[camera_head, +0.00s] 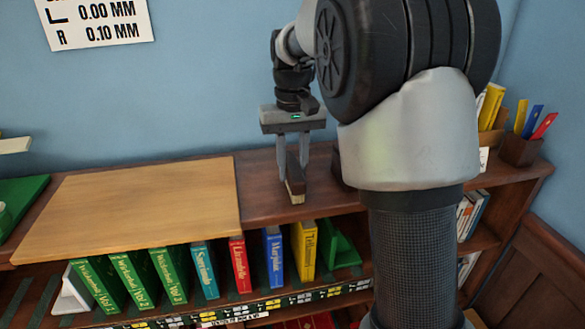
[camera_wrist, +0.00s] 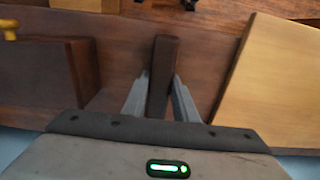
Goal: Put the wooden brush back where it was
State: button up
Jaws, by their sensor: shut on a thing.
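The wooden brush (camera_head: 294,182) is a dark brown block with a pale lower end. My gripper (camera_head: 294,170) is shut on it, one finger on each side. The brush hangs near upright, low over the dark bookcase top (camera_head: 257,195), to the right of a light wood board. I cannot tell whether its lower end touches the surface. In the wrist view the brush (camera_wrist: 162,78) lies between the two grey fingers of my gripper (camera_wrist: 160,90).
The light wood board (camera_head: 130,210) covers the top's left part. A pen holder (camera_head: 519,150) stands at the far right. My arm hides part of the top. Several books, including a red one (camera_head: 240,264), stand on the shelf below. A wall lies behind.

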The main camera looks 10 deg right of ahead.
jog(key=shift+f, duration=0.2)
jog(key=o, duration=1)
jog(key=shift+o, duration=0.2)
